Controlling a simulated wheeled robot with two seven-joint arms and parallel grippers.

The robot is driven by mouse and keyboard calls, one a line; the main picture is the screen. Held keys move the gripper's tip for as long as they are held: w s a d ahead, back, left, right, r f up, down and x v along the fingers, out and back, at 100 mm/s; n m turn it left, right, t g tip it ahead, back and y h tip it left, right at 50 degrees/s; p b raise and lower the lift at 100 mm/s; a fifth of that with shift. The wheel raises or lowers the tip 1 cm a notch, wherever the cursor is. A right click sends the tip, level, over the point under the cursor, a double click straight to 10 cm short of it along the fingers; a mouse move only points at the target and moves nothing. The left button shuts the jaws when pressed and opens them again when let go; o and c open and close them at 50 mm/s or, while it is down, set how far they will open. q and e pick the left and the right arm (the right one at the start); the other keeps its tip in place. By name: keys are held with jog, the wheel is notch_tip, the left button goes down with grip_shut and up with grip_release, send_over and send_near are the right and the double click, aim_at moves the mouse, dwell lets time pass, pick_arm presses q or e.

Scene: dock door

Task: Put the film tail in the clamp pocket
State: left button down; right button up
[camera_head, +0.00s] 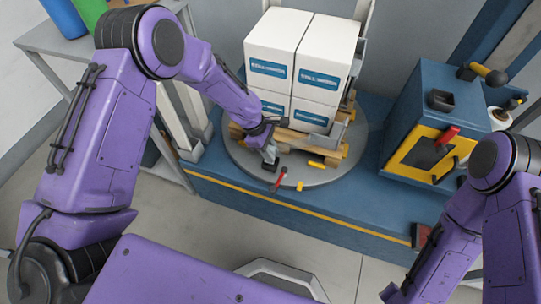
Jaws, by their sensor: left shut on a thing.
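My left gripper (270,155) is at the front left corner of the pallet (296,145), low over the round turntable (239,161). It is shut on a small pale grey piece, which looks like the film tail; the fingers and their shadow hide most of it. White boxes (302,54) with blue labels are stacked on the pallet. A red lever (279,180) and a small yellow block (300,186) are at the turntable's front edge, just right of the gripper. I cannot tell which part is the clamp pocket. My right arm comes in at the right; its gripper is out of view.
A blue cabinet (405,115) with a yellow-framed front and a red handle (446,134) stands right of the turntable. The blue base (340,218) has a yellow stripe along its front. Blue and green containers (64,17) stand at the upper left.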

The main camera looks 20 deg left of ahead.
pick_arm(q)
jog(key=shift+f, duration=0.9)
pick_arm(e)
jog(key=shift+f, duration=0.35)
pick_arm(q)
jog(key=shift+f, duration=0.15)
jog(key=c, duration=0.9)
grip_release()
